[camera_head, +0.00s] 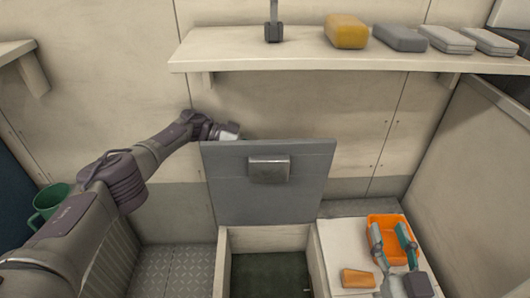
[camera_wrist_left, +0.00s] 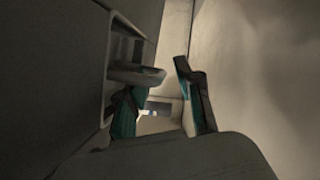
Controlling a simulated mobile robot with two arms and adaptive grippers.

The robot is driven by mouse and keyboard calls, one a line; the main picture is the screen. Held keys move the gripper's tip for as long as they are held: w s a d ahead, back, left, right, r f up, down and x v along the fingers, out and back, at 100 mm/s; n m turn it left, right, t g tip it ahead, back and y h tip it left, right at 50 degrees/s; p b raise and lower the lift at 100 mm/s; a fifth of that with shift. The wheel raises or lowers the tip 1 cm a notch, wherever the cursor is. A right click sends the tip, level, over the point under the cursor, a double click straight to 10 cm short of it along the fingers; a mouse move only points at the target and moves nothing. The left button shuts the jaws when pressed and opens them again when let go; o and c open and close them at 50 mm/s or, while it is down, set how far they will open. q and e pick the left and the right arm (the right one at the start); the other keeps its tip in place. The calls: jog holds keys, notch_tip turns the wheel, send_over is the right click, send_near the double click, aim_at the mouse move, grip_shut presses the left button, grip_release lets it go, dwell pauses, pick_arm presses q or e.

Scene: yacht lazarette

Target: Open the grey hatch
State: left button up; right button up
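The grey hatch (camera_head: 235,190) is raised and stands steeply tilted above a square opening (camera_head: 268,275) with a dark floor inside. A grey box-like fitting (camera_head: 268,169) is on its face in the head view. My left arm reaches to the hatch's upper left edge, where the gripper is mostly hidden behind it. In the left wrist view my left gripper (camera_wrist_left: 158,95) has its teal fingers apart. One finger is beside a handle (camera_wrist_left: 135,74) on a grey panel; I cannot tell whether they touch. My right gripper (camera_head: 391,235) is open at the lower right.
An orange bin (camera_head: 388,219) and a yellow-orange block (camera_head: 358,278) are on a pale surface (camera_head: 335,245) by my right gripper. A shelf (camera_head: 300,59) above holds a yellow case (camera_head: 346,31) and several grey cases. A green mug (camera_head: 48,204) is at the left.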

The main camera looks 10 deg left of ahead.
pick_arm(q)
jog(key=v, duration=1)
jog(key=shift+a, duration=0.35)
jog(key=shift+r, duration=0.1)
